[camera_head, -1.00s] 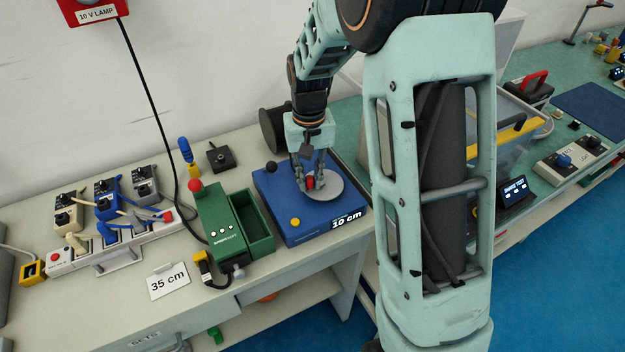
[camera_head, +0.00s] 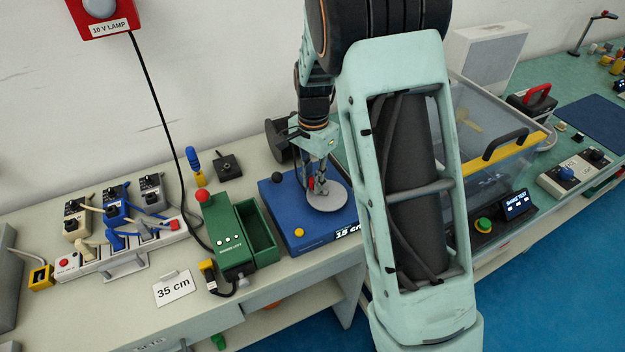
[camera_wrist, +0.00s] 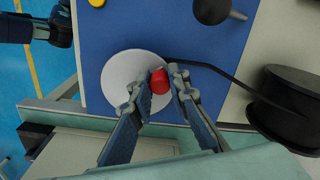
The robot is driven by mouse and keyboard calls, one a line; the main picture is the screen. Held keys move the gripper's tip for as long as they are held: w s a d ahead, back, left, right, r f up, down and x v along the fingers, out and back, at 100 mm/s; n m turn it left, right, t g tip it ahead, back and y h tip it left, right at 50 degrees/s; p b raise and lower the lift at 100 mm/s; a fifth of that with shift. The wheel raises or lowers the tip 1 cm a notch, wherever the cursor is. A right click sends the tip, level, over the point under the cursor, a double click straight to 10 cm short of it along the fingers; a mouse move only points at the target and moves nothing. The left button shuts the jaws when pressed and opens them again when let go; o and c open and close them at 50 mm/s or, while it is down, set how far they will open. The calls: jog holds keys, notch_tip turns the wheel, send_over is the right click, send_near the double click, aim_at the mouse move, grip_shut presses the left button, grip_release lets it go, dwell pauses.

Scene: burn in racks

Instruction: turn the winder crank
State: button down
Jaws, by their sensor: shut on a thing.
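The winder is a flat blue box (camera_head: 284,221) on the bench, with a light grey round disc (camera_head: 330,200) on top. A red crank knob (camera_wrist: 159,82) stands near the disc's edge. My gripper (camera_head: 318,186) reaches down over the disc and is shut on the red knob, one finger on each side in the wrist view (camera_wrist: 160,90). The label on the box's front reads "15 cm" and is partly hidden by my arm. A yellow button (camera_head: 299,233) and a black ball knob (camera_head: 276,177) are also on the box.
A green box (camera_head: 227,234) with an open tray stands close left of the winder. A dark spool (camera_wrist: 290,105) with a black cord (camera_wrist: 215,68) sits behind it. A "35 cm" card (camera_head: 174,288) lies at the bench front. A lidded clear bin stands right.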

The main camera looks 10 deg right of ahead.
jog(key=shift+w+d+m, duration=0.2)
jog(key=shift+w+m, duration=0.1)
jog(key=shift+m, duration=0.7)
jog(key=c, duration=1.8)
grip_release()
jog(key=shift+c, duration=0.2)
notch_tip(320, 180, up, 12)
